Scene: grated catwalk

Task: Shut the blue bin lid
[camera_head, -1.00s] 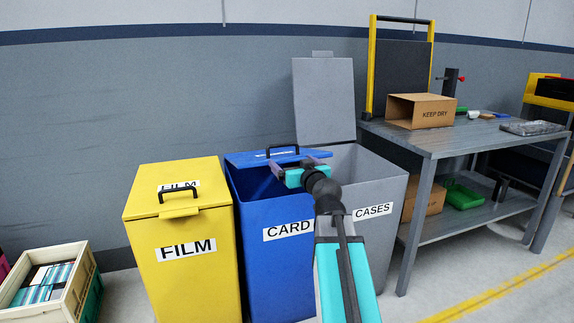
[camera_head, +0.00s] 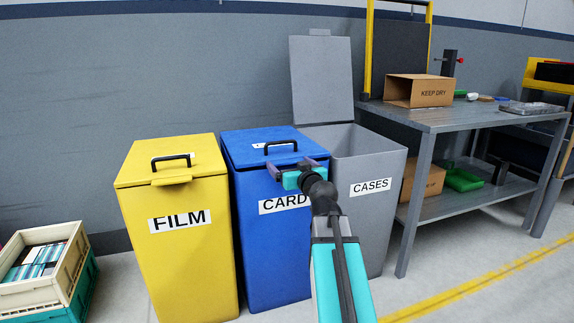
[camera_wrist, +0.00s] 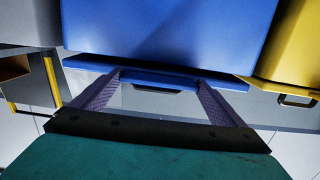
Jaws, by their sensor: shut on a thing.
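The blue bin (camera_head: 275,245), labelled CARD, stands between the yellow bin and the grey bin. Its blue lid (camera_head: 245,150) lies about level over the top, with a black handle (camera_head: 280,146), and no opening shows. A slight gap under the front edge cannot be ruled out. My gripper (camera_head: 297,167) is at the lid's front edge, shut on it, its fingers set apart on either side of the front lip. In the wrist view, the lid's edge (camera_wrist: 85,66) runs across between the fingertips, close to the bin's front wall (camera_wrist: 165,30).
The yellow FILM bin (camera_head: 180,255) is closed at left. The grey CASES bin (camera_head: 370,215) at right has its lid (camera_head: 322,80) raised. A grey workbench (camera_head: 440,120) carries a KEEP DRY box (camera_head: 430,93). A crate (camera_head: 60,270) sits at far left.

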